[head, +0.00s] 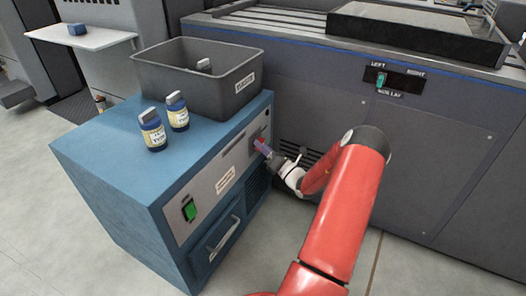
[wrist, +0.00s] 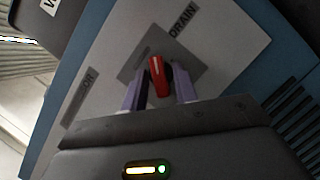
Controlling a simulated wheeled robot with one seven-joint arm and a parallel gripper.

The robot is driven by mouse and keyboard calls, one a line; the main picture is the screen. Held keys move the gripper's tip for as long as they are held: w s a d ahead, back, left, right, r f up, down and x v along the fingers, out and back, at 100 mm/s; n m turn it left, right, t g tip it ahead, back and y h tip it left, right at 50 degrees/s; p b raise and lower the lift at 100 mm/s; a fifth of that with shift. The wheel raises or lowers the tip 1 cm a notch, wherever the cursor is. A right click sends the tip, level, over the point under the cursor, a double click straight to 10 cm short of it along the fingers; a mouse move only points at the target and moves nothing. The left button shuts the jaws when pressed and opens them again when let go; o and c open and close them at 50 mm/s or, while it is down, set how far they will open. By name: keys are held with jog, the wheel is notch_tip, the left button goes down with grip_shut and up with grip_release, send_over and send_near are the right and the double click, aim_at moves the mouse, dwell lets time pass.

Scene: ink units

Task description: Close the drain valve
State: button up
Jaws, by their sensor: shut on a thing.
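The drain valve is a red handle (wrist: 157,76) with a pale line along it, on a grey plate (wrist: 136,45) marked DRAIN in the wrist view. My gripper (wrist: 160,88) has its two purple fingers on either side of the handle and is shut on it. In the head view my gripper (head: 262,147) reaches the front panel of the blue cabinet (head: 110,165), near its upper right end. There the handle is mostly hidden by the gripper. The exact angle of the handle against its marks is hard to tell.
A grey bin (head: 190,85) and two blue bottles with labels (head: 152,130) stand on the cabinet top. A green switch (head: 189,210) and a drawer handle (head: 222,238) are on its front. A large grey machine (head: 440,150) stands close on the right.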

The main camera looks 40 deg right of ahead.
jog(key=shift+d+f+n+y+b, duration=0.1)
jog(key=shift+n+y+b, duration=1.1)
jog(key=shift+n, duration=1.6)
jog(key=shift+d+f+n+y+b, duration=0.1)
jog(key=shift+n+y+b, duration=1.1)
jog(key=shift+n, duration=1.6)
jog(key=shift+w+r+n+g+y, duration=0.1)
jog(key=shift+n+g+y, duration=0.2)
jog(key=shift+y, duration=0.2)
jog(key=o, duration=0.7)
jog(key=shift+c, duration=0.2)
jog(key=v, duration=0.7)
jog(key=shift+s+p, duration=0.35)
jog(key=shift+d, duration=0.1)
